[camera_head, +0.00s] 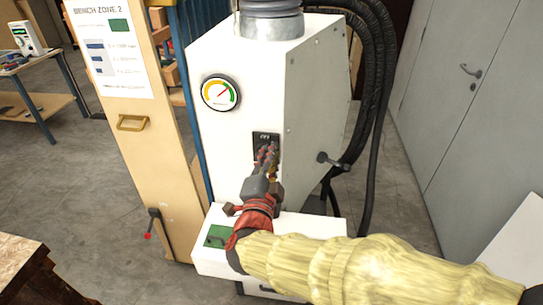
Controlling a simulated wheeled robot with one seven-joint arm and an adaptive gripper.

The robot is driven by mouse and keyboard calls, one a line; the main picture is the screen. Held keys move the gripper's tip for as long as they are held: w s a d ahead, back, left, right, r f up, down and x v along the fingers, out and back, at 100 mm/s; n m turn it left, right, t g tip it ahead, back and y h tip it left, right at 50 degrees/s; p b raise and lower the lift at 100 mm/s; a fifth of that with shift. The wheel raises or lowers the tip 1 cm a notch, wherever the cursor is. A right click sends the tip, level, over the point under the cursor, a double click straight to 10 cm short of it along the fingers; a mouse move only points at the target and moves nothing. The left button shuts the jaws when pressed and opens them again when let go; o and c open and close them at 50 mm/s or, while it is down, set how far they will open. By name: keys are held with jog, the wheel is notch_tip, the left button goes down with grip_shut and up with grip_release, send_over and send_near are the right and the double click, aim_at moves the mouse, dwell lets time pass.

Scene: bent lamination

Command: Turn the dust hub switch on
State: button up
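The dust hub (230,130) is a white cabinet with a round gauge (220,93) on its front. A small black switch panel (265,137) sits below and right of the gauge, with light lettering at its top that looks like "OFF". My gripper (267,152) is at the lower part of this panel, its fingertips overlapping it in the picture. The fingertips hide the switch lever or button itself. I cannot tell whether they touch it, or whether the gripper is open or shut.
A wooden panel with a "Bench Zone 2" sign (107,45) stands left of the hub. A white drawer-like box (215,262) juts out below. Black hoses (375,110) hang at the right, near grey doors (470,100).

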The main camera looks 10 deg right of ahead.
jog(key=o, duration=0.4)
jog(key=shift+o, duration=0.2)
jog(key=v, duration=1.2)
jog(key=shift+f, duration=0.1)
